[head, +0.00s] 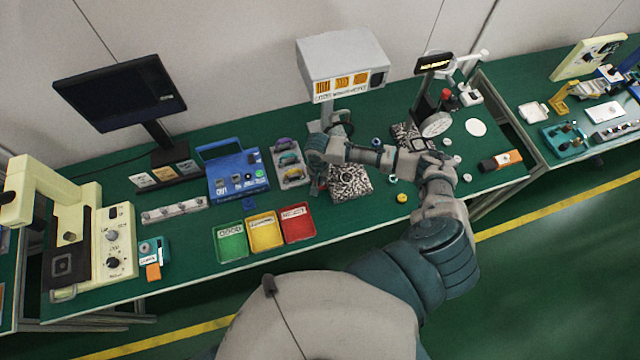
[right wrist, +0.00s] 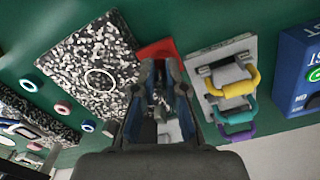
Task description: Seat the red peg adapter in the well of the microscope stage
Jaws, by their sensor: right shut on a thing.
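My right gripper (head: 318,184) is over the bench beside the speckled slab, and in the right wrist view its fingers (right wrist: 160,68) are shut on a red piece, which I take for the red peg adapter (right wrist: 156,49). Only part of the adapter shows past the fingertips; I cannot make it out in the head view, and its peg does not show. The cream microscope (head: 117,225) stands at the far left end of the bench, well away from this gripper. Its dark stage (head: 62,264) has a square mark; the well's depth is too small to tell. My left gripper is not in view.
The speckled slab (head: 350,184) and a tray with coloured handles (head: 290,165) flank the gripper. Green (head: 231,242), yellow (head: 265,231) and red (head: 297,223) bins, a blue box (head: 237,178) and a white rail (head: 174,211) lie between it and the microscope. A teal device (head: 152,250) stands near the stage.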

